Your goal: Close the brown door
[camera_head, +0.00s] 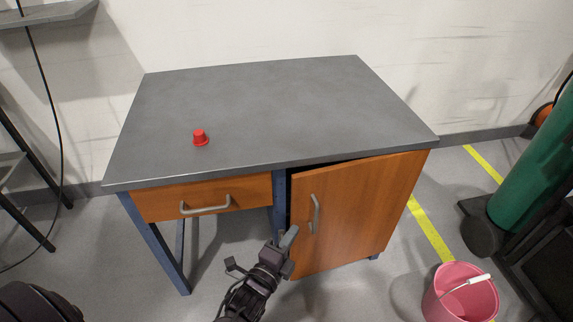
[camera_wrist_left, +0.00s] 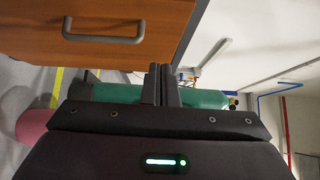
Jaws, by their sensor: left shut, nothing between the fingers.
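The brown door (camera_head: 357,212) is on the right side of the grey-topped desk. It stands slightly ajar, with a dark gap along its top and left edge. Its grey handle (camera_head: 314,213) is near the left edge. My left gripper (camera_head: 288,237) is shut and empty, low in front of the door's left edge, below and left of the handle. In the left wrist view the shut fingers (camera_wrist_left: 160,84) point past the edge of the door (camera_wrist_left: 150,45), with the handle (camera_wrist_left: 103,38) to their upper left. Contact with the door cannot be told. My right gripper is not in view.
A drawer (camera_head: 240,195) with a handle is left of the door. A red button-like object (camera_head: 200,138) sits on the desktop (camera_head: 270,105). A pink bucket (camera_head: 461,296) and a green cylinder (camera_head: 535,172) stand at right. Floor between door and bucket is clear.

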